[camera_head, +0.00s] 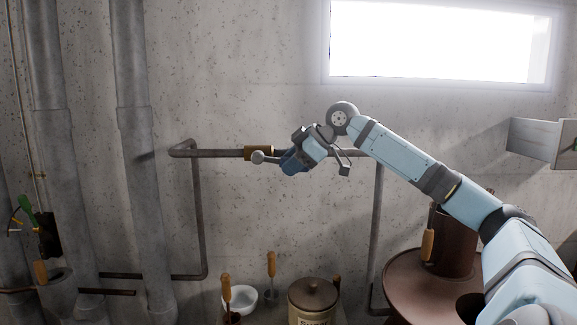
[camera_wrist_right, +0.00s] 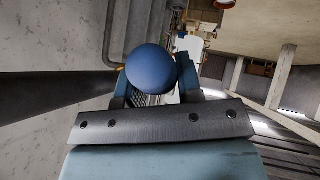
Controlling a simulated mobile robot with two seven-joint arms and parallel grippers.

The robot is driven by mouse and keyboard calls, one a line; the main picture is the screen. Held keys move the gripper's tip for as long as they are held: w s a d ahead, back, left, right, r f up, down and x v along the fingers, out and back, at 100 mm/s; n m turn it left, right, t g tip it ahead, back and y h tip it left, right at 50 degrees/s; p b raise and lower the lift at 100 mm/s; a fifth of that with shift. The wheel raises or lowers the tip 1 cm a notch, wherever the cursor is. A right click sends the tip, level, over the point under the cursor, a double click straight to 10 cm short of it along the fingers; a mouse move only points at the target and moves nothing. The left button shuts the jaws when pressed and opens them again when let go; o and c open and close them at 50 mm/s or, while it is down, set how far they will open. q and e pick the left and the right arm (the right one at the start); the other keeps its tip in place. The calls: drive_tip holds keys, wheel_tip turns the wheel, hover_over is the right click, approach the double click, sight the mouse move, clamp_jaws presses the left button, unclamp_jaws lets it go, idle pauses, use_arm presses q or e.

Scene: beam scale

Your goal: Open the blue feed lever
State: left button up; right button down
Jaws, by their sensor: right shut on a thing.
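The blue feed lever shows in the wrist view as a round blue knob (camera_wrist_right: 151,73) between the two fingers of my right gripper (camera_wrist_right: 152,92). In the head view my right gripper (camera_head: 291,161) is in front of the horizontal pipe, just right of a brown valve body (camera_head: 261,152). A grey round hub with a short bar (camera_head: 258,157) sits at the valve body and reaches toward the gripper. My right gripper is shut on the knob. The fingers hide much of the lever in the head view. My left gripper is in neither view.
The grey pipe (camera_head: 220,153) runs along the concrete wall behind the gripper. Below stand a white bowl (camera_head: 240,299), a lidded pot (camera_head: 314,300) and a brown round drum (camera_head: 405,275). Thick vertical pipes (camera_head: 131,80) are at left. The space around the gripper is clear.

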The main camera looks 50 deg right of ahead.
drive_tip(key=c, duration=0.8)
unclamp_jaws()
drive_tip(key=shift+s, duration=0.1)
drive_tip(key=shift+b+v, duration=1.05)
drive_tip(key=shift+v, duration=0.05)
drive_tip(key=b+v, duration=0.2)
drive_tip(key=v, duration=0.9)
drive_tip(key=shift+s+d+r, duration=0.1)
drive_tip(key=shift+r, duration=0.05)
